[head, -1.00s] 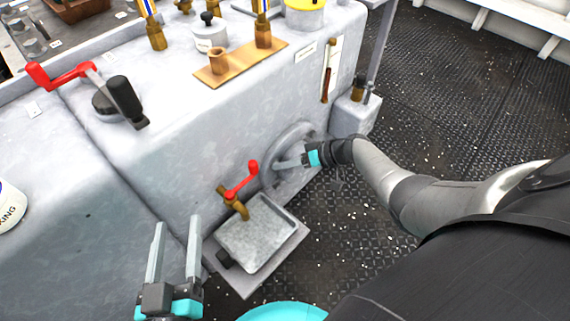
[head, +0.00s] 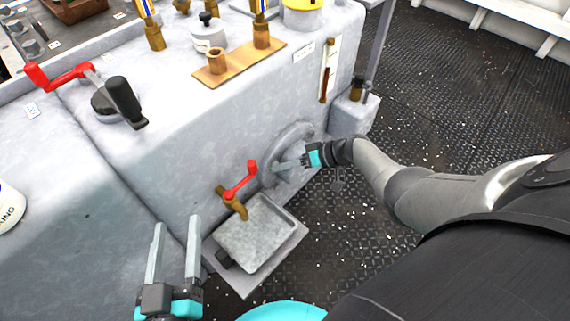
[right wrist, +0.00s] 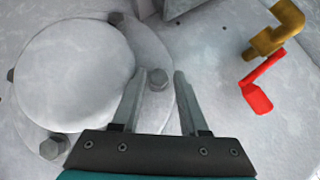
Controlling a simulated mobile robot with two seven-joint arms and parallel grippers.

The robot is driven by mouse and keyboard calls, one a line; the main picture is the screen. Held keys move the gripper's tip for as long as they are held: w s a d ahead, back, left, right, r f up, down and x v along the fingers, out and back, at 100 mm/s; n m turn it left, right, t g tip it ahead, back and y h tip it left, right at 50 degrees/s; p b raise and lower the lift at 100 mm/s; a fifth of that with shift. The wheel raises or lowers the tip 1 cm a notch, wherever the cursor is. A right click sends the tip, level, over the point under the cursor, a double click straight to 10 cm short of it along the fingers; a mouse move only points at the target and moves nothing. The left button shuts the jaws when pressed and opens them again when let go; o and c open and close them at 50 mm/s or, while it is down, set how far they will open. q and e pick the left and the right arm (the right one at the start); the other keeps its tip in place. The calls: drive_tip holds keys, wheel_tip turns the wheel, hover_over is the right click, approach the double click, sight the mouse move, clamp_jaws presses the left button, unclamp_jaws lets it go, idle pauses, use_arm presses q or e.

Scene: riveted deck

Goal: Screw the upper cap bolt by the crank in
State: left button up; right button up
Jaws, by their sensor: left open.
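The round grey cap (right wrist: 75,75) is on the side wall of the grey housing and has hex bolts around its flange. In the right wrist view one bolt (right wrist: 158,80) appears between my fingertips. Other bolts sit at the upper edge (right wrist: 115,18), lower left (right wrist: 53,147) and left edge (right wrist: 10,75). My right gripper (right wrist: 160,74) is open, its fingers one on each side of the middle bolt; I cannot tell whether they touch it. In the head view my right gripper (head: 277,166) is at the cap (head: 292,138), hiding the bolts. My left gripper (head: 176,222) is open and empty.
A brass tap (head: 232,203) with a red lever (head: 241,180) sticks out left of the cap, above a grey tray (head: 257,238). A red crank (head: 62,76) and a black-handled lever (head: 125,100) are on top of the housing. Dark deck (head: 440,110) lies free at right.

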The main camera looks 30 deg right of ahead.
drive_tip(key=shift+o, duration=0.3)
drive_tip(key=shift+w+d+r, duration=0.1)
drive_tip(key=shift+w+r, duration=0.05)
drive_tip(key=shift+w, duration=0.15)
drive_tip(key=shift+r+h, duration=0.1)
drive_tip(key=shift+h, duration=0.3)
